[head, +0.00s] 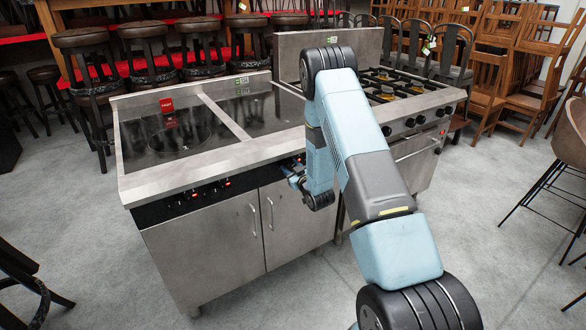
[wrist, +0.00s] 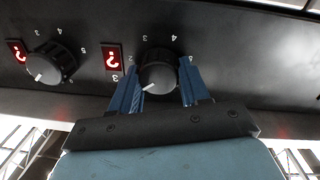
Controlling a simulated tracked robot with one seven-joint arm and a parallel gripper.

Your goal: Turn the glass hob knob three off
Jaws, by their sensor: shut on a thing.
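The glass hob (head: 150,135) is a steel unit with a black glass top and a black front strip with knobs and red lit displays. In the wrist view, a round black knob (wrist: 160,72) sits between the two blue fingers of my gripper (wrist: 161,67), which is shut on it. The knob's white mark points to the lower left, and small white numerals surround it. In the head view, my gripper (head: 295,176) is at the right part of the hob's front strip, and my arm partly hides it. Which number this knob has cannot be told.
A neighbouring black knob (wrist: 50,64) with its own red display (wrist: 17,51) is left of the held one. A gas range (head: 405,100) with front knobs stands to the right. Stools (head: 145,50) and chairs stand behind. Grey floor in front is clear.

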